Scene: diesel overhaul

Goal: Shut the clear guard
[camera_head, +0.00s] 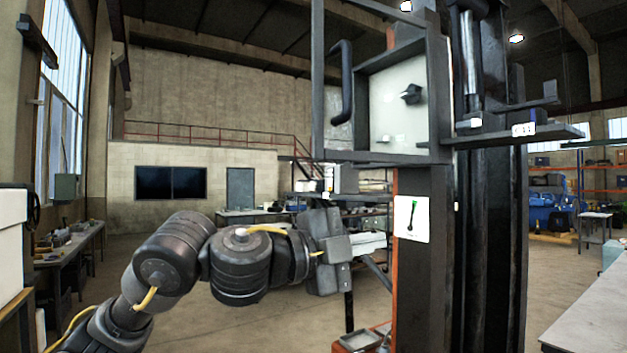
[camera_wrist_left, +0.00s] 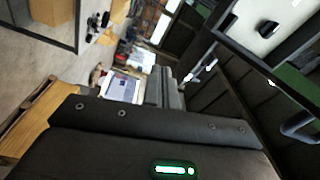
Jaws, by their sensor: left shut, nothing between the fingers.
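The clear guard (camera_head: 318,75) is a dark-framed see-through panel with a black bar handle (camera_head: 342,82). It stands swung out to the left of a box with a pale panel (camera_head: 400,112) and a black knob (camera_head: 411,94). The guard looks open. In the left wrist view the box's knob (camera_wrist_left: 268,29) shows at the upper right, and the handle (camera_wrist_left: 300,126) at the right edge. My left gripper (camera_wrist_left: 172,76) is shut and empty, below the guard and left of the machine's column. My right gripper is out of view.
The dark column (camera_head: 415,280) rises just right of my left gripper, with a shelf-like bracket (camera_head: 520,135) higher up. A small tray (camera_head: 360,340) sits low beside the column. A bench (camera_head: 595,315) is at the right. Open floor lies behind my left arm.

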